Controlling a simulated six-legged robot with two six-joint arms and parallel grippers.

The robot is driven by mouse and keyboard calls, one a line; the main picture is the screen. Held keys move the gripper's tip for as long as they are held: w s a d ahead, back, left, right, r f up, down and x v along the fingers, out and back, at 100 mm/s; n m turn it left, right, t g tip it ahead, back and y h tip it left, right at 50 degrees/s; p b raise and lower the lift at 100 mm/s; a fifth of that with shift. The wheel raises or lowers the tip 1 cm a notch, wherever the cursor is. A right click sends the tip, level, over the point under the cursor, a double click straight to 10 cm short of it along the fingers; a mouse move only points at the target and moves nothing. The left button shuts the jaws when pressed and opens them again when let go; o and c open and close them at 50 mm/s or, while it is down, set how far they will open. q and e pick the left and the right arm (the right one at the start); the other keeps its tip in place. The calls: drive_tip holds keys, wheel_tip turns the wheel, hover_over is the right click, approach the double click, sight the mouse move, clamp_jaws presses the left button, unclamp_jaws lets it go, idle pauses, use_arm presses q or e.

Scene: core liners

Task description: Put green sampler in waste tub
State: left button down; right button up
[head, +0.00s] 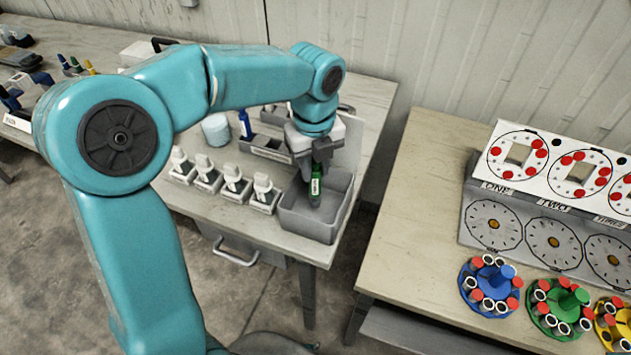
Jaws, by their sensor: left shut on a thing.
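The green sampler (315,188) is a small dark green tube with a pale label. It is upright in my left gripper (318,160), which points down and is shut on its upper part. The gripper holds it over the grey waste tub (318,225), with the sampler's lower end at or just inside the tub's opening. I cannot tell whether it touches the tub's floor. The tub is an open rectangular bin at the front right corner of the left table. My right gripper is not in view.
Several white-capped holders (207,172) stand in a row left of the tub. Behind them are a blue sampler (244,124) in a grey rack and a pale round container (216,129). A right table holds a dial panel (553,235) and a blue wheel (487,288). A gap separates the tables.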

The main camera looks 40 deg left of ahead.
sight(314, 183)
use_arm(q)
wheel_tip(314, 183, down, 4)
drive_tip(key=shift+f, duration=0.2)
drive_tip(key=shift+w+f, duration=0.1)
drive_tip(key=shift+f, duration=0.2)
drive_tip(key=shift+a, duration=0.1)
drive_tip(key=shift+f, duration=0.1)
drive_tip(key=c, duration=0.9)
unclamp_jaws()
wheel_tip(314, 183, up, 12)
drive_tip(key=shift+r+p, duration=0.2)
drive_tip(key=shift+p, duration=0.15)
